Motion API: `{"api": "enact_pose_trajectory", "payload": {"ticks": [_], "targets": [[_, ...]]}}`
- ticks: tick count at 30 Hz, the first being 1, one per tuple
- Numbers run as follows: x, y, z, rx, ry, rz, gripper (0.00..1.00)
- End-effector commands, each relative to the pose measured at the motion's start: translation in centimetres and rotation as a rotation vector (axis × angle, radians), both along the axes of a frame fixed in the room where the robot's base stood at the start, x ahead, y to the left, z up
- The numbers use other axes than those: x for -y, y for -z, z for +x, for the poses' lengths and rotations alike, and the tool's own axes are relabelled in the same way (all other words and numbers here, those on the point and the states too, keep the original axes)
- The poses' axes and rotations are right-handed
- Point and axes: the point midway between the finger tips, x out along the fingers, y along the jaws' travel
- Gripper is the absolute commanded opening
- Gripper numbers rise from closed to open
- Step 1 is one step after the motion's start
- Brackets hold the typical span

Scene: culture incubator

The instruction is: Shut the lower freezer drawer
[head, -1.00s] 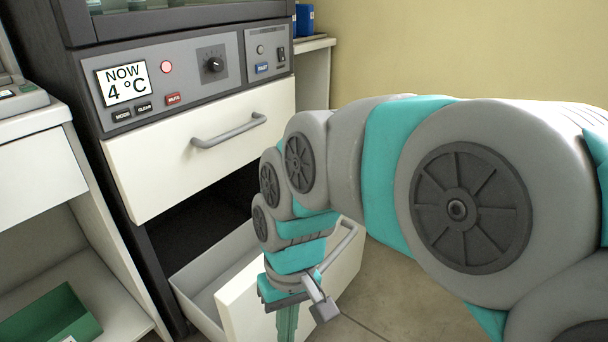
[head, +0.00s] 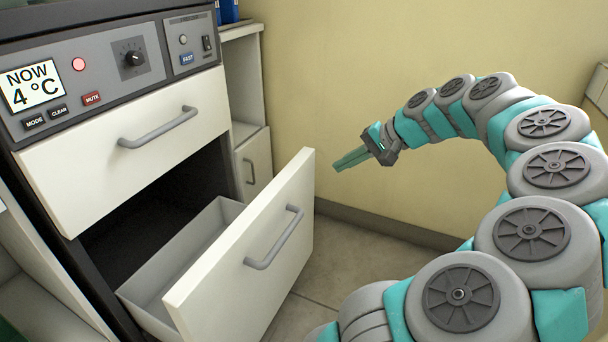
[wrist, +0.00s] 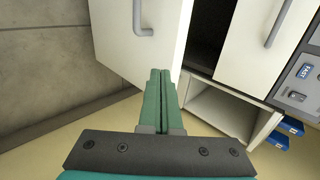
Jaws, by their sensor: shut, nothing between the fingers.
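The lower freezer drawer (head: 215,275) is pulled well out, with its white front, grey bar handle (head: 275,238) and grey inner bin (head: 170,262) showing. In the wrist view the drawer front (wrist: 118,45) is at upper left with part of its handle (wrist: 142,18). My gripper (head: 338,164) is shut and empty, with its green fingers together. It is to the right of the drawer's far top corner in the head view and appears apart from it. In the wrist view the fingers (wrist: 158,80) overlap the drawer front's edge; the exact gap cannot be told.
The upper drawer (head: 125,150) is shut under the control panel (head: 105,72) reading 4 °C. A white side cabinet (head: 250,130) stands behind, with blue containers (head: 227,12) on top. The yellow wall (head: 350,70) is close behind my gripper. Floor is clear right of the drawer.

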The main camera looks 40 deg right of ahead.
Motion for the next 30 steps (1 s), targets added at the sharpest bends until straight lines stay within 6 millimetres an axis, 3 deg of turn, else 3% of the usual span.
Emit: {"api": "enact_pose_trajectory", "payload": {"ticks": [2,7,20,24,30], "targets": [[0.6,0.3,-0.1,0.004,0.017,0.007,0.00],[-0.2,1.6,1.2,0.001,0.010,0.008,0.00],[-2.5,7.2,6.8,0.002,0.012,0.006,0.00],[-3.3,6.8,8.7,0.002,0.010,0.004,0.00],[-3.8,6.8,10.1,0.003,0.013,0.005,0.00]]}}
